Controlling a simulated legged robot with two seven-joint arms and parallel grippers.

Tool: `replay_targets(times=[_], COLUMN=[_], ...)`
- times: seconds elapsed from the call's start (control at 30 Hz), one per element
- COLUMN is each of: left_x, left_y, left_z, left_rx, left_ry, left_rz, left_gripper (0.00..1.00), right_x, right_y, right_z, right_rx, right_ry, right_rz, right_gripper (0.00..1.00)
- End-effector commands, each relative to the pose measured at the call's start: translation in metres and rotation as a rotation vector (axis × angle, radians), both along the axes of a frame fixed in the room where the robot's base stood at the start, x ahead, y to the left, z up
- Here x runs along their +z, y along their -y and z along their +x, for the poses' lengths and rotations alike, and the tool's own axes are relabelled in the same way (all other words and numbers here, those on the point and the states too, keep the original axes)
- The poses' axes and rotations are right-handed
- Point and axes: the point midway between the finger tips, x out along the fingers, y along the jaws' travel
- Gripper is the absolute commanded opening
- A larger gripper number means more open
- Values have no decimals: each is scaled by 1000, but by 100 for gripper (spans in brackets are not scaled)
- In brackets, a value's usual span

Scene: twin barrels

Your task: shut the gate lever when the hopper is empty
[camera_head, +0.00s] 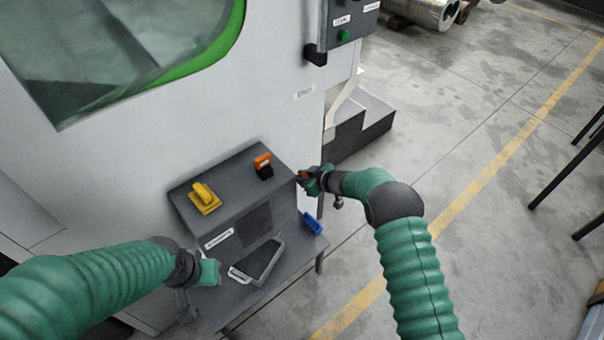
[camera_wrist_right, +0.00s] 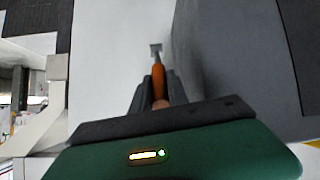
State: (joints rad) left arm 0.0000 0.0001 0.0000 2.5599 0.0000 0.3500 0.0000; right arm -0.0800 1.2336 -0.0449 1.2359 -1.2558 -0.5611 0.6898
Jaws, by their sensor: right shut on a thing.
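A grey box-shaped unit (camera_head: 235,195) with a sloped top stands against the white machine. An orange handle (camera_wrist_right: 158,76) on a short metal stem projects beside a grey wall in the right wrist view; it looks like the gate lever. My right gripper (camera_head: 306,176) is at the unit's right side and shut on this orange handle, with dark fingers on either side of it. My left gripper (camera_head: 208,272) hangs left of a tray at the unit's front; its finger opening is not clear. I cannot identify the hopper or see whether it is empty.
A yellow handle (camera_head: 205,197) and an orange-and-black switch (camera_head: 263,165) sit on the unit's top. A grey tray (camera_head: 277,262) with a dark inside and a blue object (camera_head: 312,223) lie on the low stand. Open floor (camera_head: 470,140) extends to the right.

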Motion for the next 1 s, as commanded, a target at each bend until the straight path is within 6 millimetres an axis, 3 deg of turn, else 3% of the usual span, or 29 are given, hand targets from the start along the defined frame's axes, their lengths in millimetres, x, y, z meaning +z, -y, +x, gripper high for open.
replay_targets(times=[0.3, 0.33, 0.5, 0.83, 1.0], left_x=[0, 0, 0, 1, 4], left_y=[0, 0, 0, 0, 0], left_z=[0, 0, 0, 0, 0], left_rx=[0, 0, 0, 0, 0], left_ry=[0, 0, 0, 0, 0], left_rz=[0, 0, 0, 0, 0], left_gripper=[36, 36, 36, 36, 36], right_x=[2, 2, 1, 3, 22], right_y=[0, 0, 0, 2, 18], right_z=[2, 2, 1, -2, -19], right_rx=[-1, -1, -1, 0, -4], right_ry=[3, 3, 2, 1, 1], right_rz=[1, 1, 1, 1, 2], right_gripper=[0, 22, 41, 41, 41])
